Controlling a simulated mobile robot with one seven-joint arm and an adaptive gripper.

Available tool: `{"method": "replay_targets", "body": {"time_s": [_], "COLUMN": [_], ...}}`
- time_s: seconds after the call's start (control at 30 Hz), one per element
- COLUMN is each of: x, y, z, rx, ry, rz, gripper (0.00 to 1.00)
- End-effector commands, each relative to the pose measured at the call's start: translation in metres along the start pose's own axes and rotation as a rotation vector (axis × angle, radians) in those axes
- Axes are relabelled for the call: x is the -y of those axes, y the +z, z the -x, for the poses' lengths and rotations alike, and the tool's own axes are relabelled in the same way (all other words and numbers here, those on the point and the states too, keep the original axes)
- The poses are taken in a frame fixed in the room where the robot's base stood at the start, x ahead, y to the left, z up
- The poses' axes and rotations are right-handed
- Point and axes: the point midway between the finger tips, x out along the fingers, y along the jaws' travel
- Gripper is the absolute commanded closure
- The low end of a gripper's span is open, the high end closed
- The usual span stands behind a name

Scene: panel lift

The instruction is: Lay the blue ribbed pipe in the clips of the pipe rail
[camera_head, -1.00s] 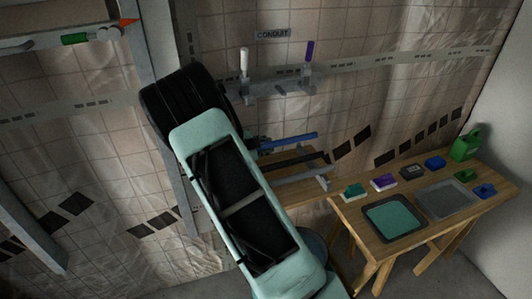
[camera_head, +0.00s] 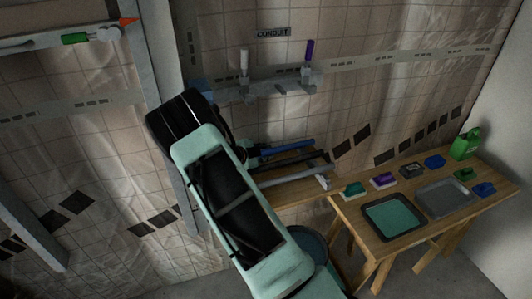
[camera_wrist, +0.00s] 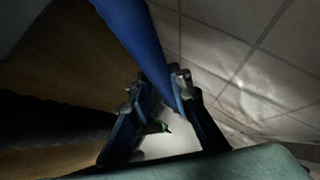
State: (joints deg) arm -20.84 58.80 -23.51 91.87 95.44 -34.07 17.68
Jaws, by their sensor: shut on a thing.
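In the wrist view a smooth-looking blue pipe (camera_wrist: 138,35) runs between the two fingers of my gripper (camera_wrist: 162,85), which is shut on it. Ribs cannot be made out. In the head view a blue pipe (camera_head: 287,147) shows to the right of my arm, above a wooden bench; its left end is hidden behind my arm, as is most of my gripper. The grey pipe rail (camera_head: 275,88) is on the wall under the CONDUIT sign (camera_head: 273,33), above and apart from this pipe. A white upright piece (camera_head: 244,62) and a purple one (camera_head: 309,50) stand on it.
A dark pipe (camera_head: 300,158) and a grey piece (camera_head: 323,181) are at the wooden bench (camera_head: 285,191). The right-hand table (camera_head: 352,213) holds trays and small coloured items. A grey post (camera_head: 155,60) stands left of my arm.

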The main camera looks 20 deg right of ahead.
Motion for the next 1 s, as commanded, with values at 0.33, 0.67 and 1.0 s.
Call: {"method": "replay_targets", "body": {"time_s": [0.33,0.67,1.0], "x": [-0.002,-0.001,-0.004], "y": [0.001,0.0,0.001], "z": [-0.001,0.0,0.052], "rx": [0.0,-0.001,0.002], "ry": [0.001,0.001,0.001], "rz": [0.0,0.002,-0.002], "gripper": [0.64,0.64,0.64]}}
